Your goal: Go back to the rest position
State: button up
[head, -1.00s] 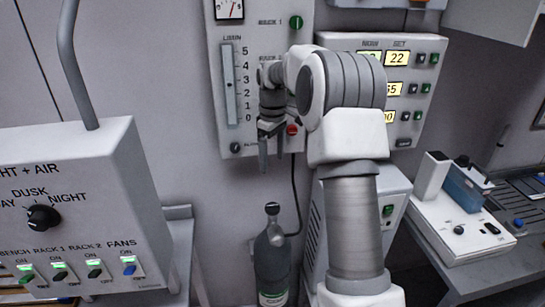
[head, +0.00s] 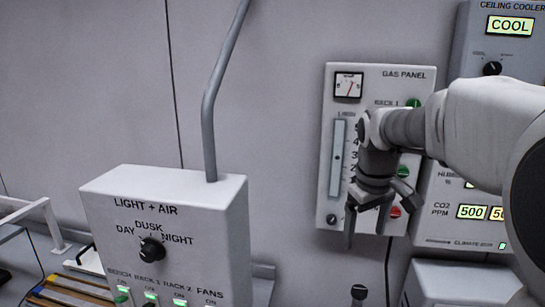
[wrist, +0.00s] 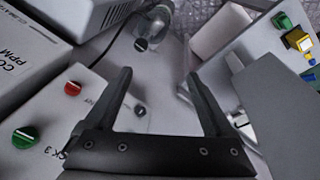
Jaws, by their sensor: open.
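My gripper (head: 367,226) is in front of the lower part of the gas panel (head: 396,82) in the head view, fingers pointing down. In the wrist view my gripper (wrist: 160,90) shows two dark fingers spread apart with nothing between them. My pale arm comes in from the right edge of the head view and covers part of the panels behind it. I cannot tell whether the fingers touch the gas panel.
The light and air box (head: 165,195), with its knob and lit switches, stands left, a grey pipe (head: 210,120) rising from it. The climate panel (head: 450,210) and ceiling cooler panel (head: 490,45) are at right. A gas bottle's top (head: 358,293) shows below.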

jog(key=s+a+m+t, duration=0.1)
jog(key=s+a+m, duration=0.1)
jog(key=s, duration=0.8)
jog(key=s+a+f+m+t, duration=0.1)
jog(key=s+a+m+t, duration=0.1)
jog(key=s, duration=0.9)
jog(key=shift+a+f+y, duration=0.2)
jog(key=shift+a+y, duration=0.2)
jog(key=shift+a, duration=0.05)
